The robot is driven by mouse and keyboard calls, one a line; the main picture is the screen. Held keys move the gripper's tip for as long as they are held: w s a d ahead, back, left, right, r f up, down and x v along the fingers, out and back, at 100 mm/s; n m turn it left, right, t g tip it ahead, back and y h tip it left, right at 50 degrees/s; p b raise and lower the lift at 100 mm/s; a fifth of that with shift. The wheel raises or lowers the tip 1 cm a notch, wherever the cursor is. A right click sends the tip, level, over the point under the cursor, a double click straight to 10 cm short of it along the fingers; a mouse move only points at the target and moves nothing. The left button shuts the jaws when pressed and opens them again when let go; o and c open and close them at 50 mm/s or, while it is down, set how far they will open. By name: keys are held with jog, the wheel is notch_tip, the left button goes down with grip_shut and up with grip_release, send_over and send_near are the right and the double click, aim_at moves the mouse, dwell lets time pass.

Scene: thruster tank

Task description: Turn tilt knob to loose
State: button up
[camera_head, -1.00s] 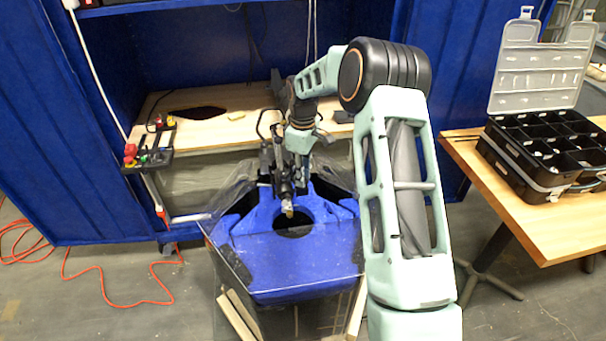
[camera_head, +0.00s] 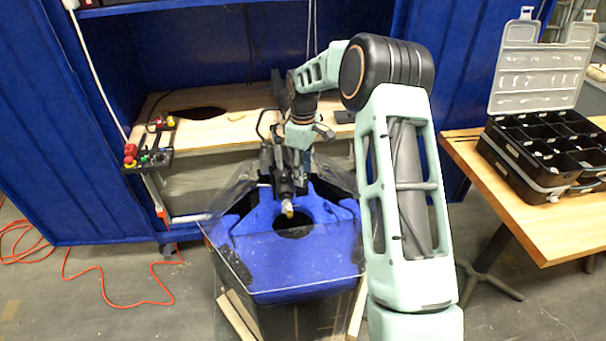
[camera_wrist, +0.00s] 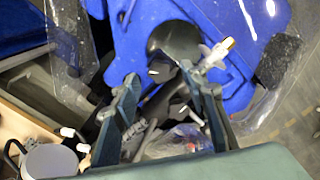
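The dark motor assembly (camera_head: 283,182) stands at the back rim of the blue-topped tank (camera_head: 290,265), with a pale and brassy tip (camera_head: 288,207) over the round opening. My gripper (camera_head: 301,178) hangs right beside the assembly in the head view. In the wrist view my gripper (camera_wrist: 161,78) has its two fingers apart. A small dark part with a pale mark (camera_wrist: 160,73) shows between or just beyond the fingertips; it may be the tilt knob, but I cannot tell for sure. Contact is unclear. The pale tip (camera_wrist: 217,53) lies right of the fingers.
Clear panels (camera_head: 222,245) surround the tank. A wooden bench (camera_head: 215,130) is behind it, with a black switch bracket (camera_head: 150,160) at its left. A table (camera_head: 520,215) with an open black organizer case (camera_head: 545,150) stands right. An orange cable (camera_head: 120,300) lies on the floor.

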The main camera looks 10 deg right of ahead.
notch_tip(320, 180, up, 11)
jog(key=shift+f, duration=0.2)
jog(key=shift+r, duration=0.1)
